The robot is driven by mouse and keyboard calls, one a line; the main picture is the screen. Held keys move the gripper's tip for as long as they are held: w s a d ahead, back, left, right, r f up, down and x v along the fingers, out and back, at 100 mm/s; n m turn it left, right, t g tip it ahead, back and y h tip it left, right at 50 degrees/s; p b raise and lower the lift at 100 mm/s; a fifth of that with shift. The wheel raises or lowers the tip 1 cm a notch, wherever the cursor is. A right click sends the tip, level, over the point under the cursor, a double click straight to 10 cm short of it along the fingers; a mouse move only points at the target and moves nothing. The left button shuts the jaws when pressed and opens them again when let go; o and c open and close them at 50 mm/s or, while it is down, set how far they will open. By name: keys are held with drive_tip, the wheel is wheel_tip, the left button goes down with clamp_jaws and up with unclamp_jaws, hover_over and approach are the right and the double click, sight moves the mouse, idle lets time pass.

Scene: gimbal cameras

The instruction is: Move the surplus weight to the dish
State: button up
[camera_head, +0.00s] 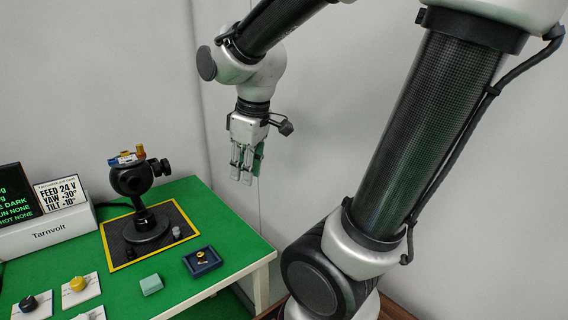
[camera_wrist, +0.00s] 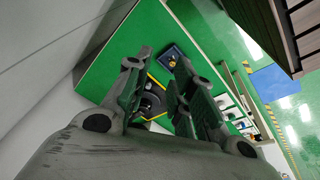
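The dish is probably the small dark blue square tray (camera_head: 215,264) on the green table; a brass-coloured piece (camera_head: 200,256) sits in it. The tray also shows in the wrist view (camera_wrist: 165,50). A black gimbal (camera_head: 133,182) stands upright on a dark mat, with small orange, blue and white parts on its head. A small grey cylinder (camera_head: 176,232) stands on the mat right of the gimbal base. I cannot tell which piece is the surplus weight. My gripper (camera_head: 241,177) hangs fingers-down, above and right of the table. Its fingers are apart, with nothing visible between them.
The mat (camera_head: 190,222) has a yellow border. A white Tarnvolt box (camera_head: 45,236) with a dark screen and a label card stands at left. A teal block (camera_head: 151,284), a yellow knob (camera_head: 78,284) and a black knob (camera_head: 29,303) are at the front. A wall rises behind.

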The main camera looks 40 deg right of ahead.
drive_tip(key=s+d+r+m+t, duration=0.1)
drive_tip(key=s+d+r+m, duration=0.2)
drive_tip(key=s+m, duration=0.3)
drive_tip(key=s+d, duration=0.1)
drive_tip(key=s, duration=0.2)
drive_tip(key=shift+r+t, duration=0.2)
drive_tip(key=shift+t, duration=0.1)
idle(1.3)
